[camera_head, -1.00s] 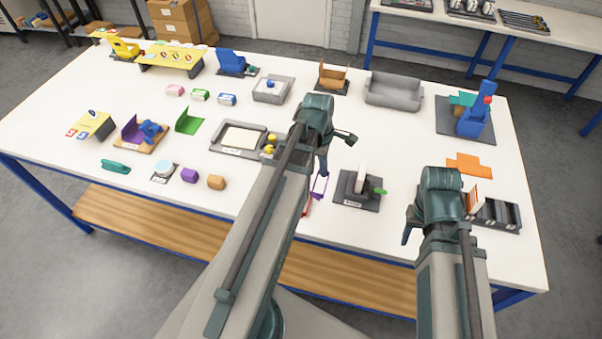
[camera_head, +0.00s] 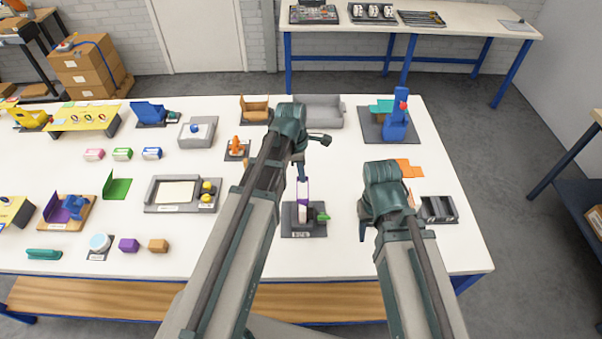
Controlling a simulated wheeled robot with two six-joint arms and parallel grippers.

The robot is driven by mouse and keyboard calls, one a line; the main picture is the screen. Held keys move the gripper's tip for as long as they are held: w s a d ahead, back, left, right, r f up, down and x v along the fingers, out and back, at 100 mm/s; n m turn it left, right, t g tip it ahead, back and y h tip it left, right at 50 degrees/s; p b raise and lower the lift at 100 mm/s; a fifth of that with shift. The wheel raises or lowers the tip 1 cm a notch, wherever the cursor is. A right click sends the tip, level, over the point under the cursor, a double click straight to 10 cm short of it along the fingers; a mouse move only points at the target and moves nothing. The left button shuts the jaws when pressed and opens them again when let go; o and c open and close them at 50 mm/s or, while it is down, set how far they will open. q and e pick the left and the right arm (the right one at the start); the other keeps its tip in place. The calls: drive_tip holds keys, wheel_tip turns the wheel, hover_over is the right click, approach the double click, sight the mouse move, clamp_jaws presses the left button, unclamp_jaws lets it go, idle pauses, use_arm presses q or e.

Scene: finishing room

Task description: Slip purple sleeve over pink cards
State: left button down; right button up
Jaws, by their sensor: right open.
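My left gripper (camera_head: 301,176) is above the dark card stand (camera_head: 304,231) in the head view. Its fingers look shut on the top of the purple sleeve (camera_head: 303,185), a small upright purple-edged piece. The pale pink cards (camera_head: 303,211) stand upright in the stand, directly below the sleeve in the picture. I cannot tell how far the sleeve is around the cards. A green piece (camera_head: 323,217) sits at the stand's right side. My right gripper (camera_head: 364,228) is open and empty, right of the stand; its arm hides part of it.
A dark slotted tray (camera_head: 438,209) and an orange flat piece (camera_head: 410,168) lie to the right. A blue fixture (camera_head: 396,118) and a grey bin (camera_head: 318,112) stand behind. A grey tray (camera_head: 181,207) with yellow knobs is to the left.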

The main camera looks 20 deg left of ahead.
use_arm(q)
drive_tip(key=shift+f+b, duration=2.25)
drive_tip(key=shift+f, duration=0.2)
drive_tip(key=shift+f+b, duration=0.45)
drive_tip(key=shift+b, duration=0.05)
drive_tip(key=c, duration=1)
unclamp_jaws()
drive_tip(key=shift+s, duration=0.1)
drive_tip(key=shift+c, duration=0.2)
drive_tip(key=shift+o, duration=1)
drive_tip(key=shift+r, duration=0.1)
